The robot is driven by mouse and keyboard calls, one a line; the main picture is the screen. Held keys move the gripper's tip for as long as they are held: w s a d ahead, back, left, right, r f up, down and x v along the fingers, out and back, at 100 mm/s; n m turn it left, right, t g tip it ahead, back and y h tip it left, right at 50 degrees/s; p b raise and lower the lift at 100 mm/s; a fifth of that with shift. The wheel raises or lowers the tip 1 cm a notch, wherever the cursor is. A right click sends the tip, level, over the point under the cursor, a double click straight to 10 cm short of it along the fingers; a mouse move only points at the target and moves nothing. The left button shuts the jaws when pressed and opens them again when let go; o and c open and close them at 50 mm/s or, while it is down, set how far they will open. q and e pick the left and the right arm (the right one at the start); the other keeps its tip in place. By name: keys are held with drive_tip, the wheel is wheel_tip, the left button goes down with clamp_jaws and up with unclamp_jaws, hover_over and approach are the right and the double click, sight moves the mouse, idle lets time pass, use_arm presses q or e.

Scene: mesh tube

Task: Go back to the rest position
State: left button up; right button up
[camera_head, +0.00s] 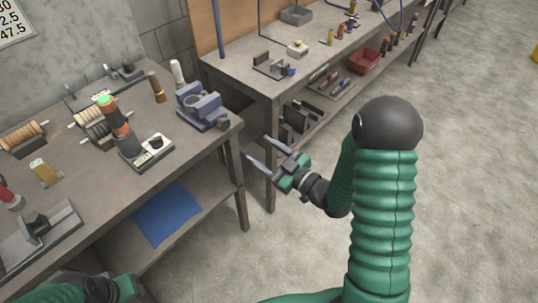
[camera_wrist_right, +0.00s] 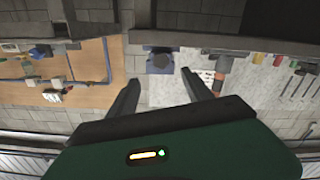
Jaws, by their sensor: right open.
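My right gripper (camera_head: 265,152) is open and empty in the head view. It hangs in front of the gap between the two workbenches, clear of both. Its two fingers also show apart in the right wrist view (camera_wrist_right: 162,85), with nothing between them close by. My left arm shows at the bottom left of the head view as a green sleeve with a dark joint; its gripper's fingers cannot be made out. An orange and dark tube (camera_head: 115,119) with a green top stands upright on a small base unit (camera_head: 150,153) on the near bench.
The far bench (camera_head: 240,67) holds small tools and a red bin (camera_head: 364,62).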

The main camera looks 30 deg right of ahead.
drive_tip(key=shift+v, duration=1.2)
